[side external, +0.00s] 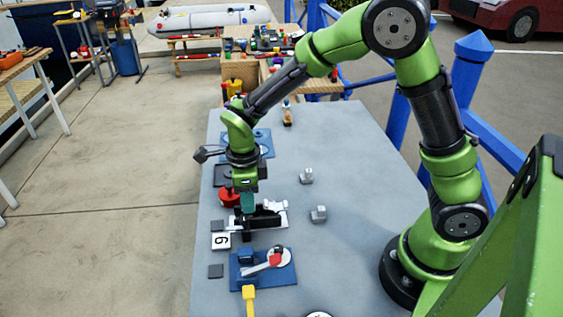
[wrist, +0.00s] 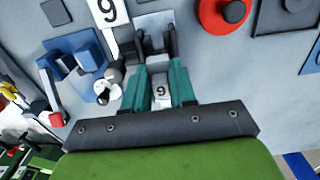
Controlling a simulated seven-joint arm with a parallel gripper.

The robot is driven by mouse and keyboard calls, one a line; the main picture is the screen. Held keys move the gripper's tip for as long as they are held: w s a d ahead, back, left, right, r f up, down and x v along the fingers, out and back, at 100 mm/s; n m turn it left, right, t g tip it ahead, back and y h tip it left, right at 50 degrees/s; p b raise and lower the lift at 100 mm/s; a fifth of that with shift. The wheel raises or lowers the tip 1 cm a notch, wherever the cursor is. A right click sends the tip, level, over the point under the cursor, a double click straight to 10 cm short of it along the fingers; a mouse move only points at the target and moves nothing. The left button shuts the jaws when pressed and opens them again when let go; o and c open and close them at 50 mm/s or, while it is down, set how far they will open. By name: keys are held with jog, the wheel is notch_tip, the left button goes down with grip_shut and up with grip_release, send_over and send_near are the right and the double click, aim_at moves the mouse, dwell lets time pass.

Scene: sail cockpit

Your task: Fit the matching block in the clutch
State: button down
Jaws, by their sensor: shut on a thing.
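My gripper (side external: 248,204) points down just above the clutch (side external: 268,216), a black two-jawed fixture on a pale base. In the wrist view my gripper's teal fingers (wrist: 159,78) are shut on a small grey block (wrist: 161,92) marked 9. The clutch's two dark jaws and pale plate (wrist: 153,20) show just beyond the fingertips. A white card with a 9 (wrist: 108,11) lies beside the clutch; the card (side external: 221,241) looks upside down in the side view. Whether the block touches the clutch is hidden by the fingers.
Two loose grey blocks (side external: 307,176) (side external: 318,214) stand on the grey table (side external: 350,150) to the right. A blue fixture (side external: 240,272) with a white disc and red part sits in front of the clutch. A red round part (side external: 229,198) is behind it. The table's right side is mostly clear.

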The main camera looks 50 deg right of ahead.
jog(key=shift+f, duration=0.65)
dwell(0.3)
jog(key=shift+r, duration=0.4)
jog(key=shift+f, duration=0.6)
dwell(0.9)
jog(key=shift+r, duration=0.1)
jog(key=shift+r, duration=0.55)
jog(key=shift+f, duration=0.6)
dwell(0.9)
